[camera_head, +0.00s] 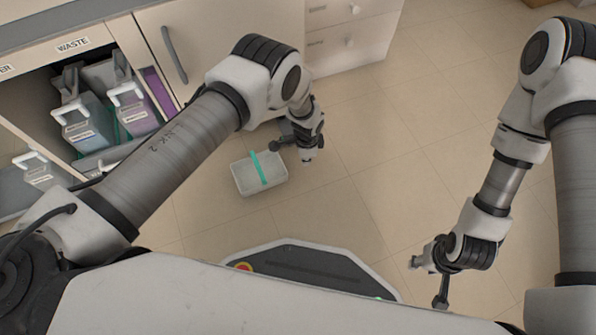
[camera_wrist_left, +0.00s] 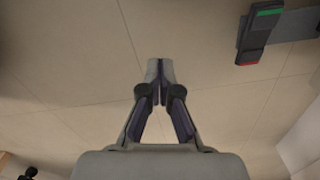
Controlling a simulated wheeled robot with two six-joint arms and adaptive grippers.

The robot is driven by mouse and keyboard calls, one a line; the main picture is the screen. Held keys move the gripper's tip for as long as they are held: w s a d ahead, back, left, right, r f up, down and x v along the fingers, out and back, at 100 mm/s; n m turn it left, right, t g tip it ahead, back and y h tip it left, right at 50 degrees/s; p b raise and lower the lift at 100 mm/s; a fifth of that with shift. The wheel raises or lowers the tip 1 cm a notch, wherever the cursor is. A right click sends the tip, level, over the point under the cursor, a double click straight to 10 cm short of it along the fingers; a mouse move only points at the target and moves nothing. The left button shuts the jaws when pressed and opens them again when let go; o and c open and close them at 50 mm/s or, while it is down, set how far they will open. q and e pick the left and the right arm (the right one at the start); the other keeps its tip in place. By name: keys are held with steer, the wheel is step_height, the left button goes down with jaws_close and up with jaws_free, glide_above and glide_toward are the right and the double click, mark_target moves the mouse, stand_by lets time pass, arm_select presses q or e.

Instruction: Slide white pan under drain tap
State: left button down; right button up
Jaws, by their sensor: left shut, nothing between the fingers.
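The white pan (camera_head: 240,180) is a shallow rectangular tray with a teal strip across it. It lies on the floor in the head view, in front of the cabinet. My left gripper (camera_head: 307,157) is just to the right of the pan, near its upper right corner; whether they touch is unclear. In the left wrist view the left gripper (camera_wrist_left: 160,75) has its fingers together with nothing between them. My right gripper (camera_head: 424,284) is at lower right, fingers spread, with nothing seen between them. I cannot clearly make out the drain tap in the head view.
A dark bar (camera_wrist_left: 262,35) with green and red ends shows in the left wrist view. The open cabinet holds white-handled containers (camera_head: 85,130) beside a WASTE label (camera_head: 72,45). White drawers (camera_head: 350,40) stand at the top.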

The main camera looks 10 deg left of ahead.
arm_select(q)
step_height(320, 180, down, 9)
steer(key=b, duration=0.5)
steer(key=shift+a, duration=0.1)
steer(key=a, duration=0.1)
steer(key=s+a, duration=0.1)
steer(key=a, duration=0.1)
steer(key=shift+s+a+f+b, duration=0.1)
steer(key=shift+b, duration=0.25)
steer(key=shift+s+a, duration=0.15)
steer(key=shift+a, duration=0.15)
